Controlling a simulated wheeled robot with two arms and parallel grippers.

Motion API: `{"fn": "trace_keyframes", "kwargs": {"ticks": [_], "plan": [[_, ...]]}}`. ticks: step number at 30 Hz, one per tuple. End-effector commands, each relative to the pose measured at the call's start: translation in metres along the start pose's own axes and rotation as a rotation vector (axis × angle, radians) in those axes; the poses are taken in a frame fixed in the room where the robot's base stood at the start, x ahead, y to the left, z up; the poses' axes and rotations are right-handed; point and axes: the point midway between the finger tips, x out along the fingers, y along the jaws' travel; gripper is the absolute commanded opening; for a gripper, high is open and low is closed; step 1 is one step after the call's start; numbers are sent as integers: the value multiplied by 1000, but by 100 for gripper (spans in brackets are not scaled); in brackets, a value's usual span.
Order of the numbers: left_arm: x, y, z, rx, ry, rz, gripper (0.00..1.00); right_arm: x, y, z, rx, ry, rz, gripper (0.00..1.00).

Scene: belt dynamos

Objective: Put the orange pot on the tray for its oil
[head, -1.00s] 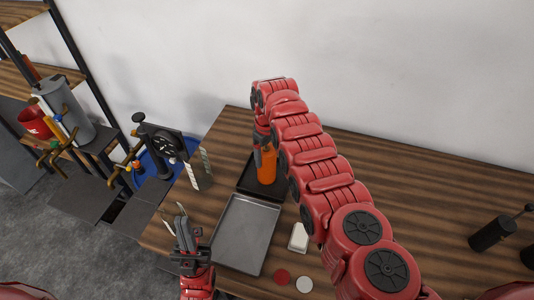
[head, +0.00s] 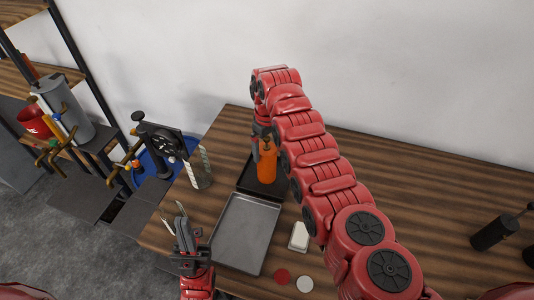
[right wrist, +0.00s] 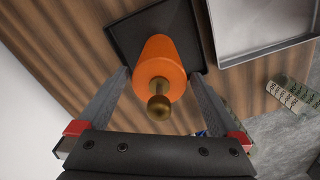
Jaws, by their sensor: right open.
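The orange pot (head: 267,166) stands upright on the small black tray (head: 248,182) at the back left of the table. In the right wrist view the pot (right wrist: 160,60) shows its brass knob towards me, with the black tray (right wrist: 125,35) beneath it. My right gripper (right wrist: 158,76) is open, its fingers on either side of the pot's top and apart from it. My left gripper (head: 174,211) is open and empty, left of the grey metal tray.
The empty grey metal tray (head: 243,232) lies in front of the black tray. A white block (head: 299,236), a red disc (head: 282,276) and a white disc (head: 304,284) lie right of it. A clear container (head: 201,169) stands left.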

Motion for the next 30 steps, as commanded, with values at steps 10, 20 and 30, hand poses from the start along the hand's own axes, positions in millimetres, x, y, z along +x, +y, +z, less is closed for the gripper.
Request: {"fn": "trace_keyframes", "kwargs": {"ticks": [10,20,30], "plan": [[-29,2,5,0,0,0,0,-63,0,0,0,4,2,100],[-29,1,5,0,0,0,0,-92,0,0,1,0,1,100],[-29,1,5,0,0,0,0,-93,-1,0,0,1,0,100]]}}
